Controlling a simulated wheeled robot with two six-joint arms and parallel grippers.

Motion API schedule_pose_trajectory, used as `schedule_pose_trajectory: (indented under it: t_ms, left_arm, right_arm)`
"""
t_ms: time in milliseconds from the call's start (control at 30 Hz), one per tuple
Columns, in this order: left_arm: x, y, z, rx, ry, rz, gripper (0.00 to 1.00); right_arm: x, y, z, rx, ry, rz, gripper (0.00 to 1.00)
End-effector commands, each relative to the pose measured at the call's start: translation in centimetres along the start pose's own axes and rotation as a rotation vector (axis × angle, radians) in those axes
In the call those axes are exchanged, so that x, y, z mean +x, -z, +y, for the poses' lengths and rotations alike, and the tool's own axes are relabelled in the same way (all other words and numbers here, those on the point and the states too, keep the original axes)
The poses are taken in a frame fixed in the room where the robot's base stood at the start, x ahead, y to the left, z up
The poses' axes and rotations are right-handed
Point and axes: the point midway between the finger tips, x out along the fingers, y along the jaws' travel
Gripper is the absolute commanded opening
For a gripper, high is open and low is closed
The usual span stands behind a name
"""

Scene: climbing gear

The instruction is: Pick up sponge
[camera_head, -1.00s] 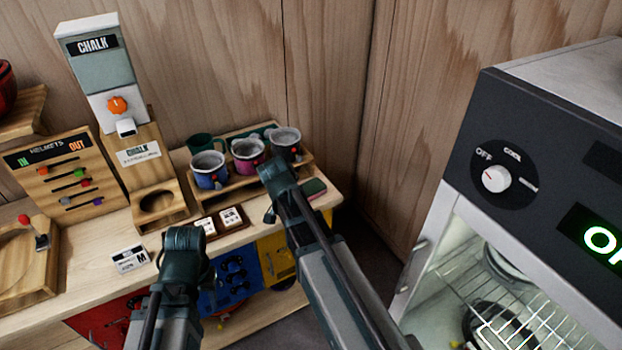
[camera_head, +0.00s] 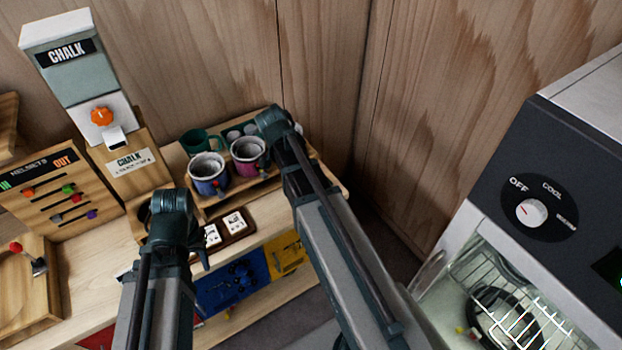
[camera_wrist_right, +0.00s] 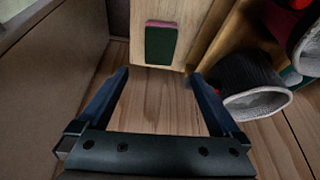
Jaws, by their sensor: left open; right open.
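The sponge (camera_wrist_right: 160,45), dark green with a thin pink-red edge, lies on the pale wooden counter in the right wrist view, near the counter's edge. My right gripper (camera_wrist_right: 159,76) is open and empty, and the sponge lies ahead of the gap between its fingers, apart from them. In the head view my right arm covers the sponge and its own gripper. My left gripper (camera_head: 200,250) shows only in part in the head view, below the left arm's end and in front of the counter. It is open, with nothing seen in it.
A blue mug (camera_head: 208,174) and a purple mug (camera_head: 249,156) stand on a wooden rack. A grey mug (camera_wrist_right: 250,80) is close to the right finger in the wrist view. A chalk dispenser (camera_head: 85,80) stands at left, a cabinet with a dial (camera_head: 531,213) at right.

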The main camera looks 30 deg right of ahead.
Motion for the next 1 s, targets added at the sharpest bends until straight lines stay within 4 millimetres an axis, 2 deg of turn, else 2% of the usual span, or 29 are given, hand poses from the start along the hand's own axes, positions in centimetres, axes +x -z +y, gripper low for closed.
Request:
schedule_pose_trajectory:
  t_ms: [200,333,800,1000]
  left_arm:
    - [0.1,0.0,0.0,0.000,0.000,0.000,0.43]
    - [0.9,0.0,0.1,0.001,0.000,0.000,0.43]
    - [6.9,0.4,0.7,0.002,0.001,0.000,0.43]
    - [7.8,0.4,0.7,0.001,0.001,0.000,0.43]
  right_arm:
    - [0.1,0.0,0.0,0.000,0.000,0.000,1.00]
    - [0.9,-0.1,0.0,0.000,0.000,0.000,1.00]
    - [7.5,-0.3,0.0,0.001,0.000,-0.001,1.00]
    - [8.4,-0.1,0.0,-0.001,0.000,-0.001,1.00]
